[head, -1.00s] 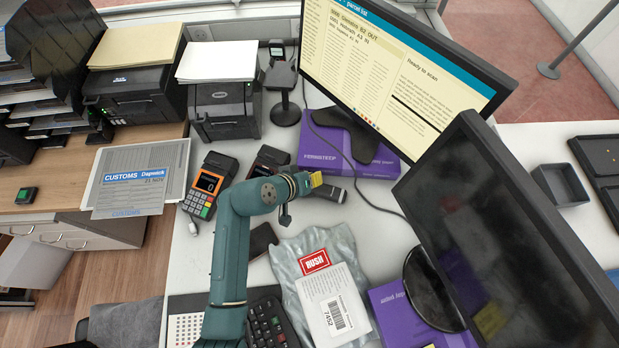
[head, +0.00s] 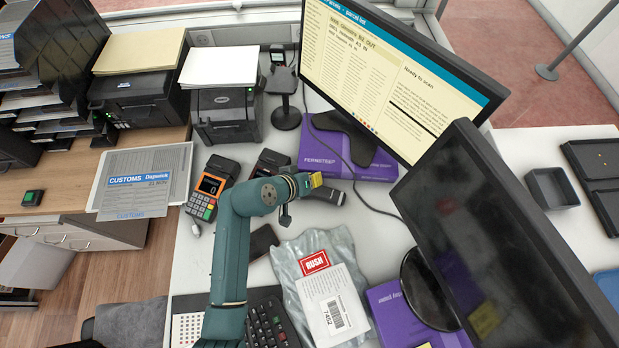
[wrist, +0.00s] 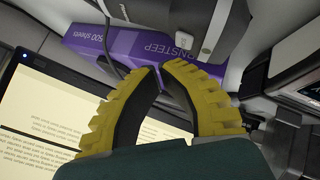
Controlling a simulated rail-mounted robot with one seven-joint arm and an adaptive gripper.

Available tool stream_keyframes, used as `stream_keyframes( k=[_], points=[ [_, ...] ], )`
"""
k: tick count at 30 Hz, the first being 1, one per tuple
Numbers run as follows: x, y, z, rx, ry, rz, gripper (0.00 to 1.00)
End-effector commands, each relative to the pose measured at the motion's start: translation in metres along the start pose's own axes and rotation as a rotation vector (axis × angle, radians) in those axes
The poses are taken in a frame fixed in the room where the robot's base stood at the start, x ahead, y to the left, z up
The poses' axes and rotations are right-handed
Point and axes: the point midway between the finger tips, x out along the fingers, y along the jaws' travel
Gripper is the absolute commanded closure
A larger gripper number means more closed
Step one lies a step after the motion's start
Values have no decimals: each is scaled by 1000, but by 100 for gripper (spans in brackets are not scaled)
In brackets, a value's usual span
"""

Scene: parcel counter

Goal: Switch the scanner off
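A dark handheld device that looks like the scanner (head: 283,80) stands upright in a round-based stand behind my gripper, beside the right printer in the head view. Its switch is too small to make out. My gripper (head: 316,181) is over the counter in front of the purple box, well apart from that stand. In the wrist view its yellow fingers (wrist: 160,72) are brought together at the tips, with nothing visible between them. A dark bar-shaped device (head: 328,194) lies just beyond the fingertips in the head view; I cannot tell what it is.
Card terminals (head: 211,188) lie left of my arm. A purple paper box (head: 338,155) lies under the upright monitor (head: 395,75). A second dark monitor (head: 500,240) stands at right. A grey RUSH parcel (head: 322,285) and a keyboard (head: 265,325) fill the front.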

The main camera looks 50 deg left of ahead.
Motion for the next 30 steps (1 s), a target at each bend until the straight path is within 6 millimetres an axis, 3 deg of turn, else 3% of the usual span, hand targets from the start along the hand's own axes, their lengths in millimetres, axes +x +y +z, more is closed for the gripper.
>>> stream_keyframes(
  k=[15, 30],
  points=[
    [-42, 30, -30, 1, 1, 0, 100],
    [-41, 30, -30, 0, 1, 0, 100]
  ],
)
